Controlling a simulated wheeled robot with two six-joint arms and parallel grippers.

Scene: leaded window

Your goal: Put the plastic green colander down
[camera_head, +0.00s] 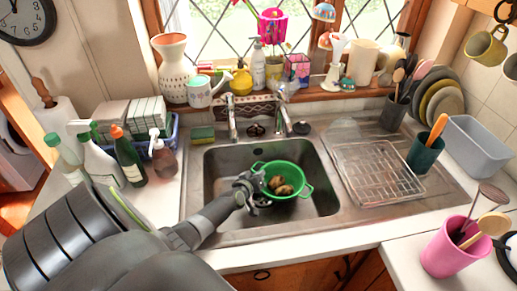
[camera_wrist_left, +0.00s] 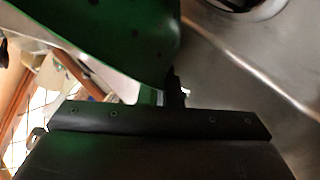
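The green colander (camera_head: 298,174) is over the sink basin (camera_head: 225,172) in the head view, with several brown lumps, perhaps potatoes, in it. My left gripper (camera_head: 256,182) is at the colander's left rim, and its fingers appear closed on that edge. In the left wrist view the colander's green perforated wall (camera_wrist_left: 110,30) fills the upper left, right against the fingers (camera_wrist_left: 168,92). I cannot tell whether the colander's base touches the basin floor. My right gripper does not show in either view.
A steel drying rack (camera_head: 378,172) lies on the drainboard at right. Two taps (camera_head: 232,118) stand behind the basin. Bottles (camera_head: 128,158) crowd the left counter. A pink utensil pot (camera_head: 447,246) is at front right. Bare basin floor shows left of the colander.

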